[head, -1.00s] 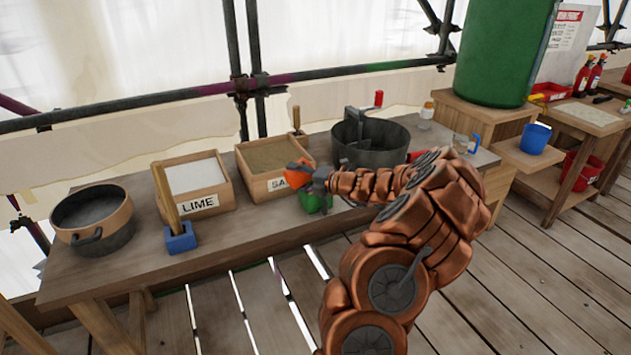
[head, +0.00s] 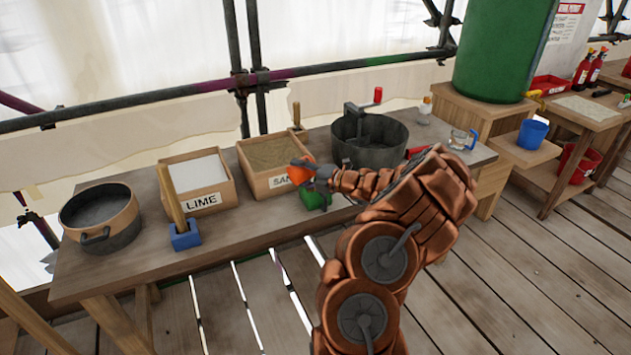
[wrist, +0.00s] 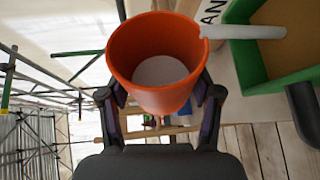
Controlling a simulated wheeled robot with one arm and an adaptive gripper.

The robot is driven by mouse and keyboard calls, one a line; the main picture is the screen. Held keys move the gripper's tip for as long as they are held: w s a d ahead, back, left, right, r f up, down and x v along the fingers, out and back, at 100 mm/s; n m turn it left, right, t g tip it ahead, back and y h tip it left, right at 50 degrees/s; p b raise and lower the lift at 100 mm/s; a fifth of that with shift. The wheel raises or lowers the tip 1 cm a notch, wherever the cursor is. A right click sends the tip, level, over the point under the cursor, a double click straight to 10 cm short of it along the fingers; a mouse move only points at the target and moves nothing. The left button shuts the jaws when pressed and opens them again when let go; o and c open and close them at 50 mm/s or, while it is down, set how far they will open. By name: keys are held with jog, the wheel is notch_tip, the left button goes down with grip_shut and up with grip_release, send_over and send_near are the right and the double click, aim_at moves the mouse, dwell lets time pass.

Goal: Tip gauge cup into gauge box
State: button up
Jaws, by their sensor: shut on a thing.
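The orange gauge cup (head: 299,171) is held by my gripper (head: 318,176) in front of the sand box. In the wrist view the two fingers (wrist: 160,108) are shut on the sides of the cup (wrist: 155,88). Its mouth faces the camera, and a pale, flat round surface shows inside; I cannot tell whether it is lime or the bare bottom. The green gauge box (head: 316,198) stands on the bench just below and right of the cup, partly hidden by my gripper. In the wrist view the box (wrist: 240,72) is at the upper right, with a brown inside and a dark handle.
Lime (head: 197,174) and sand (head: 268,155) boxes stand behind. A dark mixing tub (head: 375,140) with a crank is to the right. A blue-based wooden tool (head: 185,237) and a copper-rimmed pot (head: 100,215) are at the left. A glass jug (head: 460,139) is near the right end.

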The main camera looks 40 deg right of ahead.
jog(key=shift+d+r+m+t+p, duration=0.2)
jog(key=shift+r+m+t+p, duration=0.3)
jog(key=shift+p, duration=1.8)
jog(key=shift+d+f+m+p, duration=0.2)
jog(key=shift+f+m+p, duration=0.3)
jog(key=shift+p, duration=0.5)
jog(key=n+b, duration=0.1)
jog(key=b, duration=0.2)
jog(key=shift+a+r+g, duration=0.15)
jog(key=shift+a+g, duration=0.05)
jog(key=shift+g, duration=0.1)
jog(key=shift+a+f+n+b, duration=0.15)
jog(key=shift+f+n+b, duration=0.15)
jog(key=shift+b, duration=1.2)
jog(key=shift+r, duration=0.25)
jog(key=shift+f, duration=0.1)
jog(key=shift+f+n+b, duration=0.15)
jog(key=shift+n+b, duration=0.25)
jog(key=shift+b, duration=0.75)
